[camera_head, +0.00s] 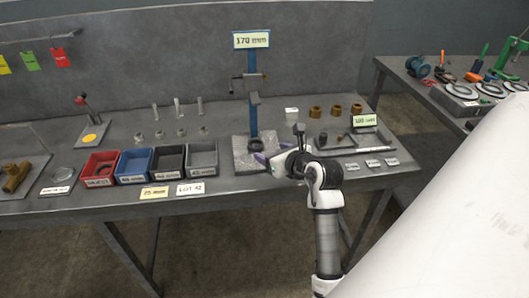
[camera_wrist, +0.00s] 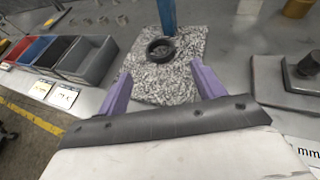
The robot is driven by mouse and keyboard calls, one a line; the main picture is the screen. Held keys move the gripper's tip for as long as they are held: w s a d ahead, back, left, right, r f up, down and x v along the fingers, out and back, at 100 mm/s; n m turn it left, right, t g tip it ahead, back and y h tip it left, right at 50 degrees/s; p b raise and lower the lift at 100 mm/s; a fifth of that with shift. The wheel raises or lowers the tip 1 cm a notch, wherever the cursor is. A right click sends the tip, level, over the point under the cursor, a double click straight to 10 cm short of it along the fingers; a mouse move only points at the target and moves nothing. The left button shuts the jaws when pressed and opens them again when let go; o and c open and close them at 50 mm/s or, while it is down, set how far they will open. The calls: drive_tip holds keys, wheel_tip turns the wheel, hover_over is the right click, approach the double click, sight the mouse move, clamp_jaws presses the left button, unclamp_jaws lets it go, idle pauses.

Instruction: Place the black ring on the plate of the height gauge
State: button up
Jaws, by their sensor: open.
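The black ring (camera_wrist: 161,50) lies flat on the speckled granite plate (camera_wrist: 150,86) of the height gauge, close to the foot of its blue column (camera_wrist: 167,16). In the head view the ring (camera_head: 256,145) shows on the plate (camera_head: 242,163), partly behind my gripper, with the blue column (camera_head: 253,119) rising behind it. My gripper (camera_wrist: 157,85) has its two purple fingers spread wide with nothing between them. In the head view my gripper (camera_head: 268,160) is at the plate's right side, apart from the ring.
Red (camera_head: 99,170), blue, black and grey bins stand left of the plate. Brass-coloured rings (camera_head: 315,111) and a white block (camera_head: 291,113) stand at the back right. Dark tools (camera_head: 345,139) and small labels lie to the right. Bolts and nuts (camera_head: 160,134) stand behind the bins.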

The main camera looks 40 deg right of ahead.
drive_tip(key=shift+b+v, duration=0.4)
drive_tip(key=shift+v, duration=1.7)
